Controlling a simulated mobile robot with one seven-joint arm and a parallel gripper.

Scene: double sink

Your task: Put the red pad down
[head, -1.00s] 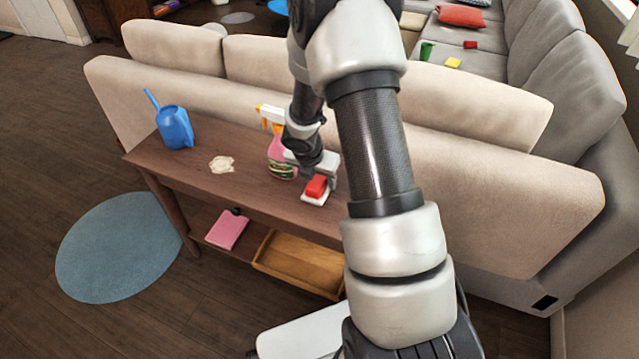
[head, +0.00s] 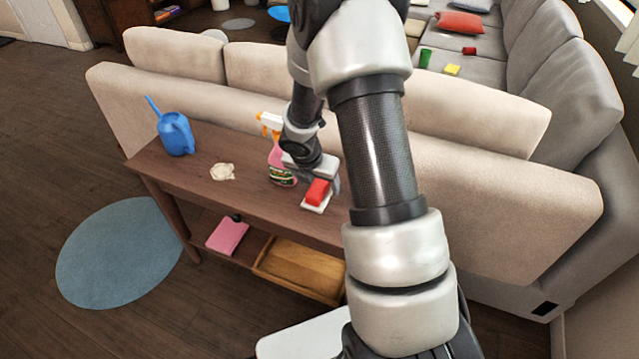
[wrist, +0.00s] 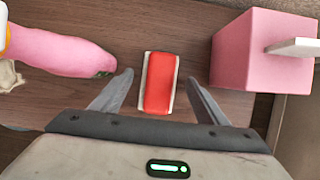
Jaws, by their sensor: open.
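The red pad (wrist: 159,84) is a red block with a white layer. It lies on the brown wooden console table (wrist: 120,125) between my two fingers, with a gap on each side. In the head view the pad (head: 318,192) shows near the table's front edge, just below my gripper (head: 322,180). My gripper (wrist: 159,80) is open in the wrist view, one finger left and one right of the pad. The arm hides the table's right part in the head view.
A pink spray bottle (head: 281,172) stands just left of my gripper, and a pink box (wrist: 255,62) is close on the right in the wrist view. A cream cloth-like patch (head: 223,171) and a blue watering can (head: 177,134) are farther left. The sofa back (head: 240,130) rises behind.

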